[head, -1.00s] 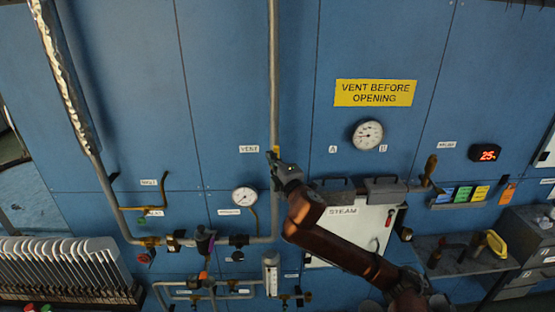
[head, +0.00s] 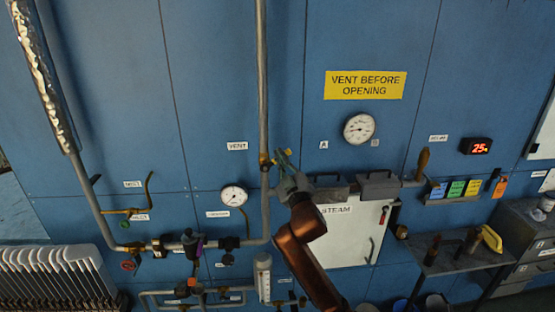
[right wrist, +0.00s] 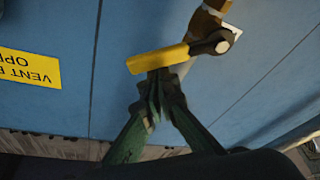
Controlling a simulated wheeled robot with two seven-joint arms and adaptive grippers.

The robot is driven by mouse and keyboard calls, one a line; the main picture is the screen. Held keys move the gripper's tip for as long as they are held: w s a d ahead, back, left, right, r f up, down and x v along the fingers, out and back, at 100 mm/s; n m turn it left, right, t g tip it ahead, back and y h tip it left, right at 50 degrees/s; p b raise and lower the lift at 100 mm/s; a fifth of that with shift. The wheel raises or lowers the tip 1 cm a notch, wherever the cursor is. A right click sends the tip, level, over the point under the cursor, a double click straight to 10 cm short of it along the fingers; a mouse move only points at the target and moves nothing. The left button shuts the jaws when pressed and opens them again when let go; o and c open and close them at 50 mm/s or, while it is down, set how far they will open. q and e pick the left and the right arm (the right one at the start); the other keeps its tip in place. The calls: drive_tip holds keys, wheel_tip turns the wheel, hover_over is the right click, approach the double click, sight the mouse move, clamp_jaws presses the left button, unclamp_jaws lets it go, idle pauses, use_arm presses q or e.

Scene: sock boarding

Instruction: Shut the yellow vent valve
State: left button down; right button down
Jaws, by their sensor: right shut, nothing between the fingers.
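The yellow vent valve has a brass body (head: 264,160) on the vertical pipe, just below right of the VENT label (head: 237,146). Its yellow lever (right wrist: 158,58) points sideways from the pivot in the right wrist view; in the head view it slants out to the right of the pipe. My right gripper (head: 280,164) is shut and empty beside the valve. In the right wrist view its fingertips (right wrist: 157,78) are at the lever's edge, near its free end; I cannot tell whether they touch. My left gripper is out of view.
A lower gauge (head: 234,197) and more pipework are at lower left.

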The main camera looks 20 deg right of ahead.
drive_tip(key=f+m+h+b, duration=0.1)
drive_tip(key=m, duration=0.1)
drive_tip(key=d+f+m+h, duration=0.1)
drive_tip(key=m, duration=0.2)
drive_tip(key=d+f+m+h+b, duration=0.1)
drive_tip(key=f+m, duration=0.1)
drive_tip(key=m, duration=0.1)
drive_tip(key=shift+s+d+h+b, duration=0.2)
drive_tip(key=shift+s+h+b, duration=0.15)
drive_tip(key=shift+s+h, duration=0.05)
drive_tip(key=shift+f, duration=0.3)
drive_tip(key=r+p, duration=0.2)
drive_tip(key=r, duration=0.1)
drive_tip(key=r+p, duration=0.1)
drive_tip(key=p, duration=0.1)
drive_tip(key=shift+s+r, duration=0.3)
drive_tip(key=shift+r, duration=0.1)
drive_tip(key=b+v, duration=0.1)
drive_tip(key=v, duration=0.8)
drive_tip(key=shift+s+a+f+b, duration=0.15)
drive_tip(key=shift+a+f+b, duration=0.15)
drive_tip(key=shift+b, duration=0.1)
